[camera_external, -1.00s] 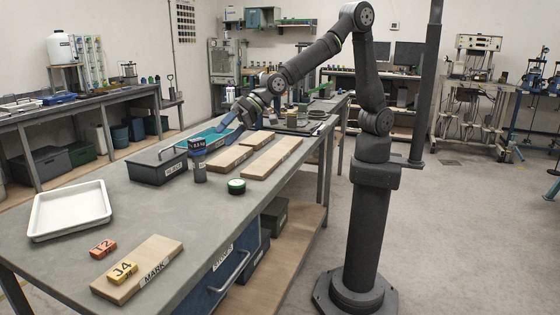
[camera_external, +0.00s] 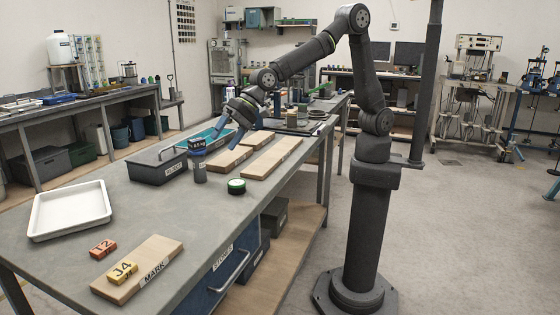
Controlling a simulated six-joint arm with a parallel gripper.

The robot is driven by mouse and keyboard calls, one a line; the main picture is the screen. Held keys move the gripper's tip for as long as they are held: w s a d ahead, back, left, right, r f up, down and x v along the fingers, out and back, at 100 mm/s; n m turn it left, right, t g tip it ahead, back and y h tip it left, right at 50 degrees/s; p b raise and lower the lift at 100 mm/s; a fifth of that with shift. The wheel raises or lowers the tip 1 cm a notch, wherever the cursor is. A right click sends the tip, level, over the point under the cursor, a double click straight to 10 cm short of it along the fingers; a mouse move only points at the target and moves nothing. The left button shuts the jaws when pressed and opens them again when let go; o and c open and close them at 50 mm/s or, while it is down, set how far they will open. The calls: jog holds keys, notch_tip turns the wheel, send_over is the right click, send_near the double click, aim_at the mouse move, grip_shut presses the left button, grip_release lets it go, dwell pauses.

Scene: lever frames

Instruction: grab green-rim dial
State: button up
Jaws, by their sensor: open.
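The green-rim dial (camera_external: 237,187) is a short round piece with a dark side and a green rim. It lies on the workbench, right of the dark cylinder and in front of the wooden boards. My gripper (camera_external: 225,136) is behind it and a little to its left in the picture, over the far boards and the teal tray. Its two blue fingers are apart and point down, with nothing seen between them. The fingertips are small here, and their exact height above the boards is hard to tell.
Wooden boards (camera_external: 272,158) lie behind the dial. A white tray (camera_external: 69,211), an orange block (camera_external: 103,249) and a yellow block (camera_external: 122,271) on a board are nearer. Bench in front of the dial is clear.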

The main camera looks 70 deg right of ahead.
jog(key=m+g+h, duration=0.1)
jog(key=m+h, duration=0.1)
jog(key=m, duration=0.2)
jog(key=m+g+h, duration=0.3)
jog(key=m+h, duration=0.2)
jog(key=m, duration=0.4)
send_over(237, 182)
jog(key=f, duration=1.1)
jog(key=shift+w+d, duration=0.3)
jog(key=shift+w, duration=0.1)
jog(key=shift+s+a+f, duration=0.1)
jog(key=shift+s+f, duration=0.05)
jog(key=shift+f, duration=1.2)
jog(key=shift+s+a+f, duration=0.1)
jog(key=shift+f, duration=1.2)
jog(key=shift+c, duration=0.5)
jog(key=c, duration=1)
